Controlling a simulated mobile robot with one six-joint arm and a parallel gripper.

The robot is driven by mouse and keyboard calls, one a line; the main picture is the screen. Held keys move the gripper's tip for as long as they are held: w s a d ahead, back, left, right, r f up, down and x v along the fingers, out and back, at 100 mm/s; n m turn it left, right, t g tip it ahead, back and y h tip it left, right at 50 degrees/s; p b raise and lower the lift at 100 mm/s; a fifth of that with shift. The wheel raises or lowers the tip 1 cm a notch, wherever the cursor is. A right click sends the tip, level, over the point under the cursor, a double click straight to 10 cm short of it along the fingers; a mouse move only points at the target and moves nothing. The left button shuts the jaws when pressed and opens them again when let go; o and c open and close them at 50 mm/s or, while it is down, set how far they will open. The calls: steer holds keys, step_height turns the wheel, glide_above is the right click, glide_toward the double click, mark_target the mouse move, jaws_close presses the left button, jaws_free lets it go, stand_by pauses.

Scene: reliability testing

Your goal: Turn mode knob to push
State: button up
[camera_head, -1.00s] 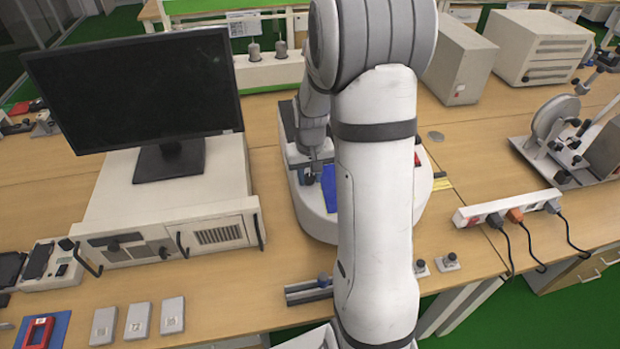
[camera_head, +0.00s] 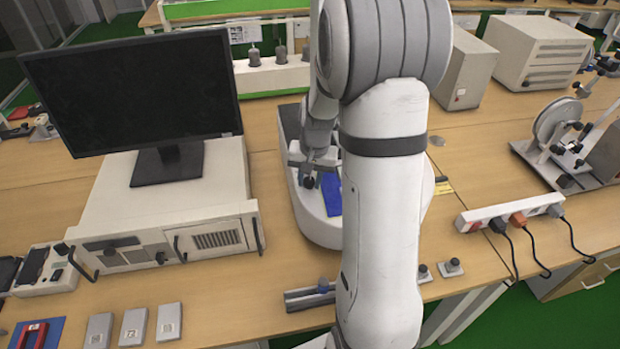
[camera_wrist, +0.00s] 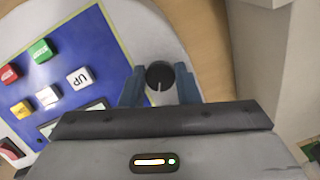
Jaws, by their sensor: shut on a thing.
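The mode knob (camera_wrist: 160,74) is round and black with a white pointer line. In the wrist view its line runs roughly down the picture, toward my gripper's body. My gripper (camera_wrist: 159,86) has one blue-grey finger on each side of the knob and is shut on it. The knob sits beside the blue control panel (camera_wrist: 85,65), which carries green, red, yellow and white buttons, one marked "UP". In the head view my gripper (camera_head: 309,180) is at the left part of the white machine (camera_head: 318,228), beside the blue panel (camera_head: 332,196). The knob's position labels cannot be read.
A monitor (camera_head: 140,90) on a beige case (camera_head: 165,235) stands left of the machine. A power strip (camera_head: 510,211) with cables lies to the right. Small grey boxes (camera_head: 134,326) lie along the front edge. A pale block (camera_wrist: 270,60) stands close right in the wrist view.

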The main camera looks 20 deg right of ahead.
mark_target(313, 184)
steer(key=o, duration=1)
steer(key=shift+c, duration=0.2)
steer(key=r, duration=0.7)
steer(key=shift+s+d+r+b, duration=0.2)
steer(key=shift+s+r+b, duration=0.1)
steer(key=shift+s+r, duration=0.1)
steer(key=s+a+r+n, duration=0.1)
steer(key=s+a+n, duration=0.1)
steer(key=s, duration=0.4)
steer(key=s+a+r+n+t, duration=0.1)
steer(key=s+a+r+n, duration=0.1)
steer(key=s+a, duration=0.3)
steer(key=s+a+r+n+t, duration=0.1)
steer(key=s+a+r+n, duration=0.1)
steer(key=s, duration=0.6)
steer(key=shift+a+h, duration=0.3)
steer(key=shift+a, duration=0.4)
